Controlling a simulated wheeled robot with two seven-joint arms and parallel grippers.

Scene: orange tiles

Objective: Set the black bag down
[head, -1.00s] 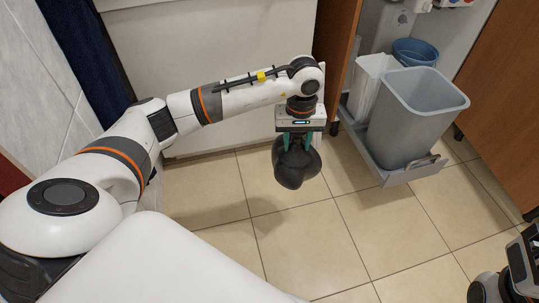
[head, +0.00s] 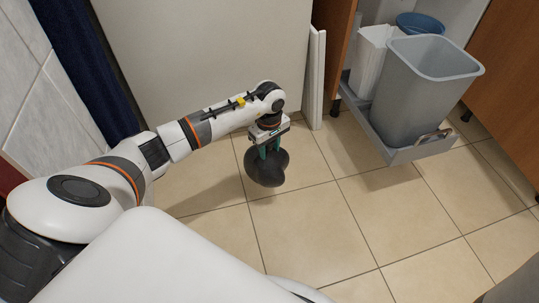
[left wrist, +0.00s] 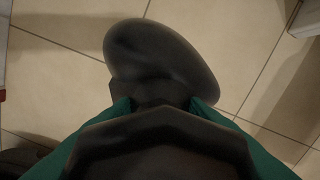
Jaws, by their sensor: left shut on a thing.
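The black bag (head: 267,170) hangs below my left gripper (head: 269,148) in the head view, low over the tiled floor. I cannot tell whether its underside touches the tiles. My left gripper points down and is shut on the bag's upper part. In the left wrist view the bag (left wrist: 162,62) bulges out beyond the green fingers (left wrist: 160,105), with tiles behind it. My right gripper is not in view.
A grey bin (head: 425,95) stands on a pulled-out rack (head: 420,150) at the right, with a white container (head: 372,60) and a blue bucket (head: 420,22) behind. A white cabinet front (head: 205,65) stands behind my arm. The tiled floor (head: 310,225) in front is clear.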

